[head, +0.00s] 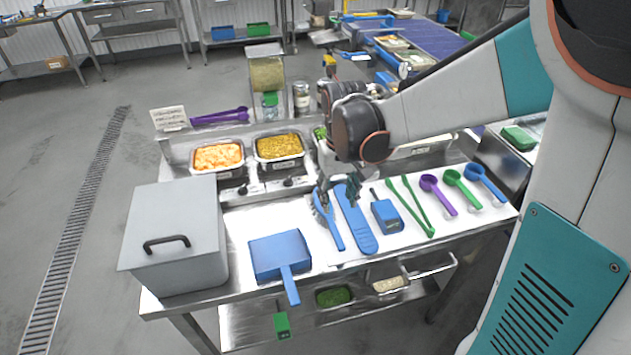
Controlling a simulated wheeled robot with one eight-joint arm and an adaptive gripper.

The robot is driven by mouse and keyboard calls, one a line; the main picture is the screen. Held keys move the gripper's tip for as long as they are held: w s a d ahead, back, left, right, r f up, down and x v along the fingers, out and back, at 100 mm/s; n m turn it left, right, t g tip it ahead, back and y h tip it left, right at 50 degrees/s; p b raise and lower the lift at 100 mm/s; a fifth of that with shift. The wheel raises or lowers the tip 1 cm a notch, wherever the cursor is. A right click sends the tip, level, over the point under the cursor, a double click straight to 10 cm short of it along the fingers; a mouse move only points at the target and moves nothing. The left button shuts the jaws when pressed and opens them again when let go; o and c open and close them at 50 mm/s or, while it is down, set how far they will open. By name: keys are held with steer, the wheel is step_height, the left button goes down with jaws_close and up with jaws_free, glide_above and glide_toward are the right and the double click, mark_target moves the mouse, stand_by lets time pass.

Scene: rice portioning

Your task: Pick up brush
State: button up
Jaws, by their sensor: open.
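A blue brush (332,229) lies on the steel table (230,222), with its bristled head toward the back and its handle toward the front. My gripper (338,198) is open and hangs over the brush's head end and the top of the blue paddle (357,228) to its right. The fingers are dark, and they partly hide the brush's head. I cannot tell from this view how high the fingers are above the brush or whether they touch it.
A blue dustpan (277,255) and a grey lidded box (170,235) stand left of the brush. Right of the paddle lie a blue boxy tool (386,215), green tongs (417,212) and scoops (440,193). Food pans (218,157) sit behind.

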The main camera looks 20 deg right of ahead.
mark_target(333, 227)
step_height(333, 227, down, 8)
steer(key=b, duration=0.2)
steer(key=shift+f+b, duration=0.15)
steer(key=shift+b, duration=0.2)
steer(key=shift+w+a+f+b, duration=0.15)
steer(key=shift+f+b, duration=0.5)
steer(key=shift+f, duration=0.65)
steer(key=shift+w+f+b, duration=0.25)
steer(key=shift+f+b, duration=0.4)
steer(key=shift+f, duration=0.65)
jaws_close()
